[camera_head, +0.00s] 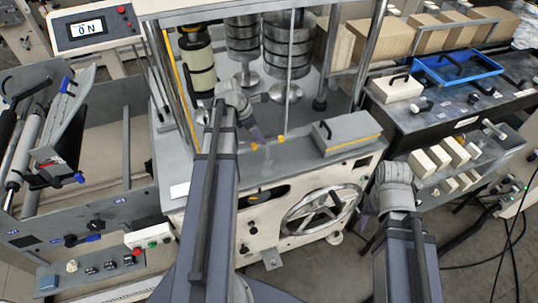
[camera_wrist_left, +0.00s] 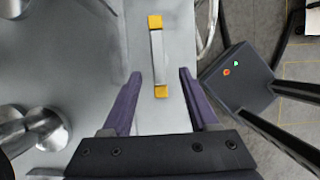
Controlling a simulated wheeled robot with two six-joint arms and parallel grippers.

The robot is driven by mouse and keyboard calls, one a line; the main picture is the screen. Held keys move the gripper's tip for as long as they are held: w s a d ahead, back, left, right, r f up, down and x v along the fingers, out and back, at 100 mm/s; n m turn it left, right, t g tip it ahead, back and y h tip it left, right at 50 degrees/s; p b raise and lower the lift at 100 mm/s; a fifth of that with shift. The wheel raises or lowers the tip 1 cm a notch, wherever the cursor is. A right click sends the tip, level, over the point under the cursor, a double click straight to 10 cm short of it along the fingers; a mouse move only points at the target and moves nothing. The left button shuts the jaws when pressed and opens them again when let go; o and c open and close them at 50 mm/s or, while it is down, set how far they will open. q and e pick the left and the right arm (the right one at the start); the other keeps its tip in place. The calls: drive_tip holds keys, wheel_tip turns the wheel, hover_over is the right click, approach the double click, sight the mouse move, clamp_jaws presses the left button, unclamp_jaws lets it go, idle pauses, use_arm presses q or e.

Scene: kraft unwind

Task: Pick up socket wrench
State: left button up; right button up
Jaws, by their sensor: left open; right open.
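A slim grey bar with yellow ends, which looks like the socket wrench (camera_head: 268,144), lies on the grey machine deck near its front edge. In the left wrist view the wrench (camera_wrist_left: 157,62) lies lengthwise, its near yellow end between the finger lines. My left gripper (camera_head: 259,136) is over the deck at the wrench, its fingers (camera_wrist_left: 160,74) apart and nothing held. Whether the fingers are at the wrench's height is unclear. My right gripper (camera_head: 367,212) is low, right of the handwheel and away from the wrench; its fingers are mostly hidden.
A grey lidded box with a yellow stripe (camera_head: 347,133) stands right of the wrench. Metal posts and roller stacks (camera_head: 288,45) rise behind it. A spoked handwheel (camera_head: 322,211) is on the machine front below. A side bench holds a blue tray (camera_head: 452,82) and pale blocks.

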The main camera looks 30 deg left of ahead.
sight(268, 144)
use_arm(q)
drive_tip(key=shift+b+x, duration=3.35)
drive_tip(key=shift+x, duration=0.6)
drive_tip(key=shift+w+r, duration=0.1)
drive_tip(key=shift+w, duration=0.1)
clamp_jaws()
